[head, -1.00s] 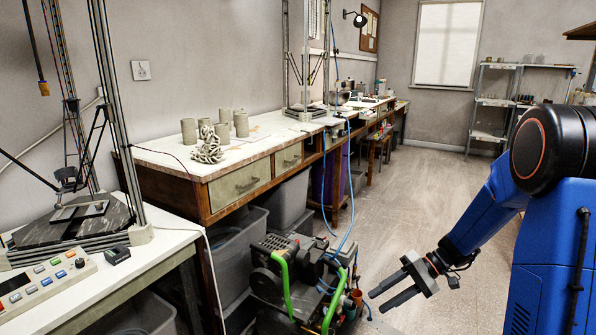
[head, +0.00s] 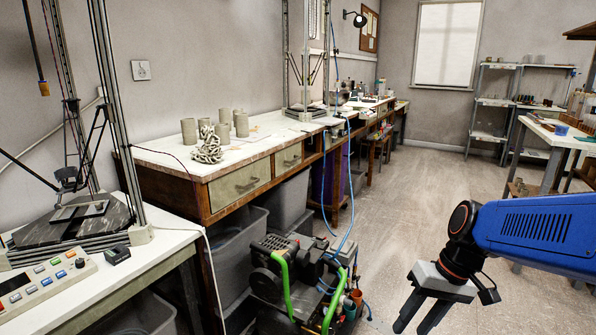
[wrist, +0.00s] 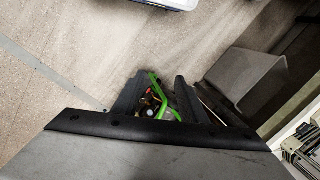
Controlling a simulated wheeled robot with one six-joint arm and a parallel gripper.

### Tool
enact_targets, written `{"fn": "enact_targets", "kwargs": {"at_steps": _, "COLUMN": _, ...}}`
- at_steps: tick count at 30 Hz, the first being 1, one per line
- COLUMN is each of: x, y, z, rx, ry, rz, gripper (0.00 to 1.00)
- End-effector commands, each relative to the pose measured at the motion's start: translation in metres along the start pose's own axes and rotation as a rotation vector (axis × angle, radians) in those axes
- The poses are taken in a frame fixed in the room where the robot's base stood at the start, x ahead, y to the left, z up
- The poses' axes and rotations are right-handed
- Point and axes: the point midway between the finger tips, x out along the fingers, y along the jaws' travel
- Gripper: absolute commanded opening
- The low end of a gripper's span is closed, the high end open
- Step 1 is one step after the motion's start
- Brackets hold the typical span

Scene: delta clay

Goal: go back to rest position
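My gripper (head: 418,312) is at the lower right of the head view, at the end of my blue arm. Its two dark fingers point down and stand apart with nothing between them, over the floor and right of the compressor. In the wrist view the two fingers (wrist: 160,95) are also apart. The green-handled compressor (wrist: 156,98) shows through the gap, well beyond them. No object is held.
The compressor (head: 285,282) with green handles stands on the floor left of my gripper. A long workbench (head: 240,160) with clay cylinders runs along the left wall. A table (head: 560,138) stands at right. The floor (head: 420,190) between is open.

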Motion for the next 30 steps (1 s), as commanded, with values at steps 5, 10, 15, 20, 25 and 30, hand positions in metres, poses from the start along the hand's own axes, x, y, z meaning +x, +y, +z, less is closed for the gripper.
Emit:
{"fn": "enact_targets", "kwargs": {"at_steps": 5, "x": -0.015, "y": 0.003, "z": 0.027, "rx": -0.015, "ry": 0.086, "rz": 0.096, "gripper": 0.39}}
{"fn": "enact_targets", "kwargs": {"at_steps": 10, "x": -0.028, "y": 0.008, "z": 0.049, "rx": -0.025, "ry": 0.177, "rz": 0.180, "gripper": 0.39}}
{"fn": "enact_targets", "kwargs": {"at_steps": 15, "x": -0.040, "y": 0.015, "z": 0.069, "rx": -0.031, "ry": 0.274, "rz": 0.252, "gripper": 0.39}}
{"fn": "enact_targets", "kwargs": {"at_steps": 20, "x": -0.048, "y": 0.020, "z": 0.081, "rx": -0.034, "ry": 0.346, "rz": 0.296, "gripper": 0.39}}
{"fn": "enact_targets", "kwargs": {"at_steps": 25, "x": -0.052, "y": 0.023, "z": 0.086, "rx": -0.035, "ry": 0.382, "rz": 0.316, "gripper": 0.39}}
{"fn": "enact_targets", "kwargs": {"at_steps": 30, "x": -0.052, "y": 0.023, "z": 0.087, "rx": -0.034, "ry": 0.386, "rz": 0.319, "gripper": 0.39}}
